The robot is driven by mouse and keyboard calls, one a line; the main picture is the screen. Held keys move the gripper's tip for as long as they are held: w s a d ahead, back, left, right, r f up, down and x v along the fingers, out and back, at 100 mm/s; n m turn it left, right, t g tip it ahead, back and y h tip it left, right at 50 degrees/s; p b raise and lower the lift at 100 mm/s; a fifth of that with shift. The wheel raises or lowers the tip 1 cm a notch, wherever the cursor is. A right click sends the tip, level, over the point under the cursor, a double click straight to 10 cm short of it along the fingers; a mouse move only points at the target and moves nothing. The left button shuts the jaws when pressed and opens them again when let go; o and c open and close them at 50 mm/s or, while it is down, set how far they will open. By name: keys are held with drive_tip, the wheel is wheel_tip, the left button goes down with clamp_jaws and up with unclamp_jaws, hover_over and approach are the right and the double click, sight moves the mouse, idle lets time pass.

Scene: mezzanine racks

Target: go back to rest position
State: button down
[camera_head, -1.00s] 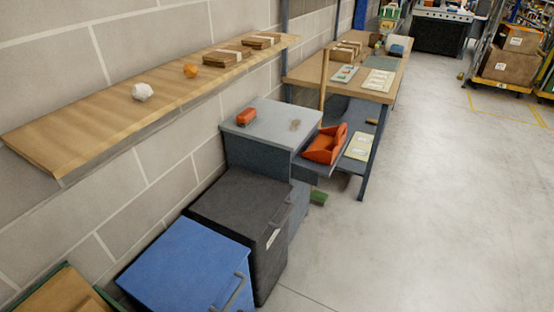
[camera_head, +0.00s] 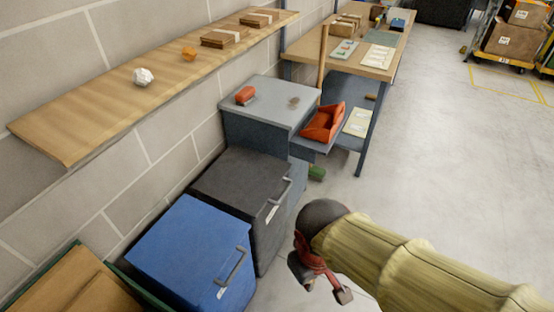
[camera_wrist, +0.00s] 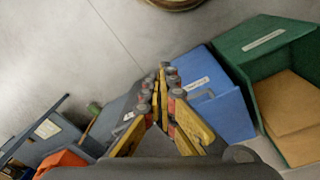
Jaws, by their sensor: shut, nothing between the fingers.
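My arm, in a yellowish sleeve, reaches in from the lower right of the head view. My gripper (camera_head: 322,280) hangs at its end over the floor, to the right of the blue bin and the black bin. In the wrist view my gripper (camera_wrist: 167,72) has its yellow fingers converging to closed tips, with nothing between them. It is clear of the bins and holds no object.
A blue bin (camera_head: 190,250), a black bin (camera_head: 240,185) and a grey cabinet (camera_head: 270,105) line the wall. A green bin (camera_wrist: 240,50) holds cardboard. A wooden shelf (camera_head: 110,110) runs above. A workbench (camera_head: 340,60) stands behind. The floor (camera_head: 450,150) at right is open.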

drive_tip(key=w+d+r+m+t+p, duration=0.1)
drive_tip(key=d+r+m+t, duration=0.3)
drive_tip(key=d+r, duration=0.8)
drive_tip(key=shift+r+m+p, duration=0.55)
drive_tip(key=shift+r+m, duration=0.35)
drive_tip(key=shift+m, duration=0.3)
drive_tip(key=c, duration=2.6)
unclamp_jaws()
drive_tip(key=shift+w, duration=0.1)
